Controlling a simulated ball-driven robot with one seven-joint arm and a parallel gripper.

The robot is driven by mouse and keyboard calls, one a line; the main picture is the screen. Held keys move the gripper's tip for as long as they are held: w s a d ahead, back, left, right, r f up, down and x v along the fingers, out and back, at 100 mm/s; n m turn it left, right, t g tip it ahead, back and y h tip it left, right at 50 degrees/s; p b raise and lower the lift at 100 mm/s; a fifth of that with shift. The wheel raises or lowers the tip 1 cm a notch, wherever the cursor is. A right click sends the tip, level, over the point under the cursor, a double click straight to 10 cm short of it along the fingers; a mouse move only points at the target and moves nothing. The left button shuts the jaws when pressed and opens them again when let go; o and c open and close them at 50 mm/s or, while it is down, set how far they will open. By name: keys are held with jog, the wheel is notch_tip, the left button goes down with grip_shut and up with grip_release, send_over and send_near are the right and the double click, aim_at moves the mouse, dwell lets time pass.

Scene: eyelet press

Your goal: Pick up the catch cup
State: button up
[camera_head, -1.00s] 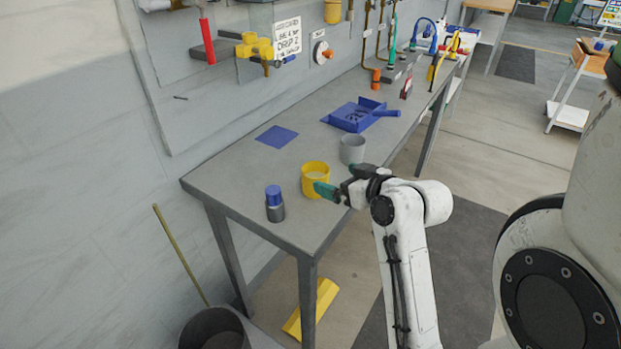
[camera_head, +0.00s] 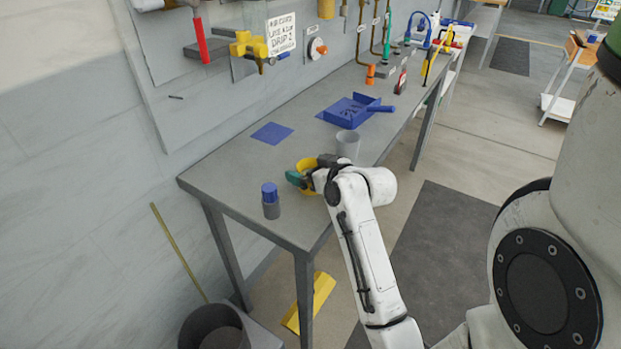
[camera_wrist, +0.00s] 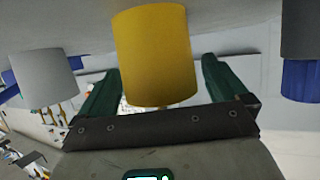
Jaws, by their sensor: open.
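A yellow cup (camera_head: 306,163) stands on the grey workbench, partly hidden behind my gripper (camera_head: 304,176) in the head view. The pictures do not mark which cup is the catch cup. In the wrist view, the yellow cup (camera_wrist: 154,55) sits between the two green fingers of my gripper (camera_wrist: 160,66), one on each side. The jaws are open, with a gap on the right side; whether the left finger touches the cup is unclear. A grey cup (camera_head: 348,145) stands just behind to the right. It also shows in the wrist view (camera_wrist: 43,78).
A grey bottle with a blue cap (camera_head: 271,201) stands close on the left. A blue flat square (camera_head: 271,133) and a blue tray (camera_head: 350,108) lie farther back on the workbench (camera_head: 225,180). The tool wall bounds the back. The bench's front edge is near my arm.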

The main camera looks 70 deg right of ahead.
jog(key=c, duration=0.9)
jog(key=shift+r, duration=0.1)
jog(key=shift+r, duration=0.4)
notch_tip(320, 180, up, 2)
jog(key=shift+r, duration=0.1)
jog(key=s+a+r, duration=0.1)
jog(key=s+r, duration=0.1)
jog(key=s+a+r, duration=0.1)
jog(key=a+r, duration=0.1)
jog(key=r, duration=0.1)
jog(key=s+a+r+p, duration=0.1)
jog(key=s+a+r, duration=0.1)
jog(key=shift+s+a+r, duration=0.15)
jog(key=shift+s+r, duration=0.15)
jog(key=shift+s, duration=0.05)
jog(key=p+v, duration=0.2)
jog(key=p, duration=0.2)
jog(key=p+v, duration=0.2)
jog(key=p, duration=0.2)
jog(key=shift+a+r, duration=0.25)
jog(key=shift+a, duration=0.15)
jog(key=shift+s+a+r+p, duration=0.15)
jog(key=shift+s+a+p, duration=0.55)
jog(key=shift+p, duration=0.5)
